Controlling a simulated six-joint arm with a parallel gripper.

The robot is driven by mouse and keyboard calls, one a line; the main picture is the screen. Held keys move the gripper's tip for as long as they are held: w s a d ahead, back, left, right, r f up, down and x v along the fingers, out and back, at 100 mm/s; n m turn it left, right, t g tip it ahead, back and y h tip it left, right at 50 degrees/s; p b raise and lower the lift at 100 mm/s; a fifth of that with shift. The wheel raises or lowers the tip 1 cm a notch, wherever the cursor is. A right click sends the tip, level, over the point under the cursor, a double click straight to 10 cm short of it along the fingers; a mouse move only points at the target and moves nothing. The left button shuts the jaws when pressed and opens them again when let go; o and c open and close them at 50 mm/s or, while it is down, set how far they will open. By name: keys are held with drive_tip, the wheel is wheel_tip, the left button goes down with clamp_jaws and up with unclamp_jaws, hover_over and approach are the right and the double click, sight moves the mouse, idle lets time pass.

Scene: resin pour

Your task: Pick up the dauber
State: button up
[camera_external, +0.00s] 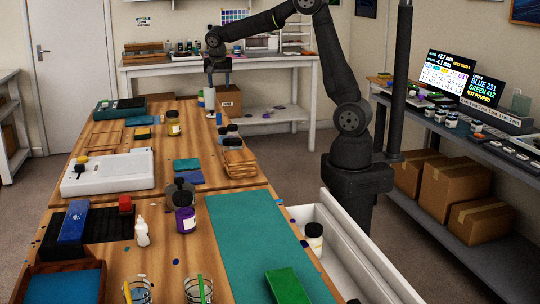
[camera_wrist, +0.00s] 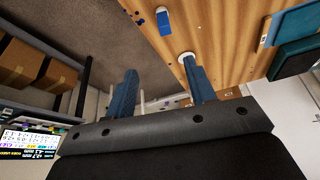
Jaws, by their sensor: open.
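My gripper (camera_external: 218,85) points down over the far end of the wooden table. It is open; its two blue fingers (camera_wrist: 158,80) stand apart in the wrist view with nothing seen held between them. A pale upright cylinder (camera_external: 210,99) stands just below it in the external view. A small blue piece with a white end (camera_external: 218,118) lies beside the cylinder; it looks like the blue and white piece in the wrist view (camera_wrist: 163,20). I cannot tell for sure which thing is the dauber. A white round end (camera_wrist: 187,55) shows by the right fingertip, partly hidden.
A yellow-labelled jar (camera_external: 173,124) stands left of the gripper. Dark-capped bottles (camera_external: 229,132) and wooden pieces (camera_external: 238,160) lie near the right edge. Blue mats (camera_external: 186,166), a white device (camera_external: 108,172) and a teal mat (camera_external: 245,235) lie nearer the camera.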

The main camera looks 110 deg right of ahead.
approach(219, 119)
drive_tip(key=x, duration=0.3)
drive_tip(key=s+x, duration=0.1)
drive_tip(key=x, duration=0.1)
drive_tip(key=shift+d, duration=0.45)
drive_tip(key=shift+w+x, duration=0.15)
drive_tip(key=shift+x, duration=0.8)
drive_tip(key=shift+w+x, duration=0.15)
drive_tip(key=shift+x, duration=0.8)
drive_tip(key=shift+w+x, duration=0.2)
drive_tip(key=shift+x, duration=0.7)
drive_tip(key=shift+d, duration=0.1)
drive_tip(key=shift+c, duration=0.2)
drive_tip(key=c, duration=1)
